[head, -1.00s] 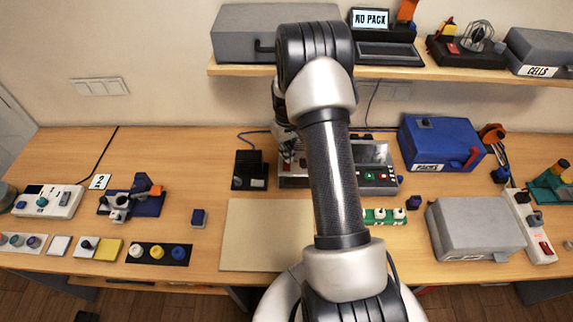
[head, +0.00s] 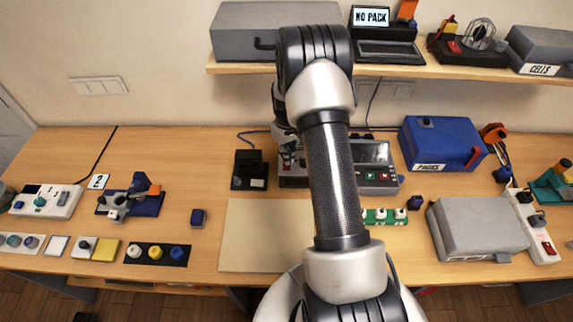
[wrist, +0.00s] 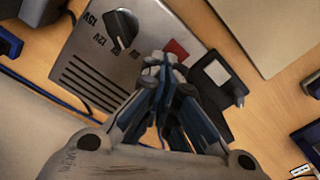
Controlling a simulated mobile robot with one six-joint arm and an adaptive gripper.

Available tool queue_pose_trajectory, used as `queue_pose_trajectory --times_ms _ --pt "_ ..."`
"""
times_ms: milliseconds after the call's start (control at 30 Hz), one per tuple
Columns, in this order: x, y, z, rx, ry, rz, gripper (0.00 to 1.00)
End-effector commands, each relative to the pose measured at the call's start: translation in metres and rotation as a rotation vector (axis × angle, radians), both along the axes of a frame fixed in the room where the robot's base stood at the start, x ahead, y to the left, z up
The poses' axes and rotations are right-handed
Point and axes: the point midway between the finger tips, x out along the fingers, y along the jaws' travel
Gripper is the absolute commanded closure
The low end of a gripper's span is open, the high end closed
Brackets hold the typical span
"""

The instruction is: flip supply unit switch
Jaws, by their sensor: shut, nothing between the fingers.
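The supply unit (wrist: 95,60) is a grey box with vent slots, a black rotary knob (wrist: 122,30) and voltage marks including 12V. Its red switch (wrist: 178,47) shows just beyond my fingertips in the wrist view, partly covered by them. My gripper (wrist: 163,62) is shut and empty, with its tips over the unit's edge beside the switch; I cannot tell whether they touch it. In the head view the supply unit (head: 293,183) is mostly hidden behind my arm, and my gripper (head: 288,150) shows only in part.
A black holder with a white label (wrist: 217,75) stands close beside the unit; it also shows in the head view (head: 250,170). A device with a screen (head: 372,155) stands to the unit's right. The beige mat (head: 262,235) in front is clear.

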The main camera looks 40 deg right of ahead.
Motion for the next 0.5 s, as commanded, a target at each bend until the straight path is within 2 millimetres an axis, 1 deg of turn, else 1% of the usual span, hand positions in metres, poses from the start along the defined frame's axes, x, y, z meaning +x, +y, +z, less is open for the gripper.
queue_pose_trajectory --times_ms 500 --pt "-0.0004 0.0002 -0.0079 0.000 0.001 0.000 1.00"
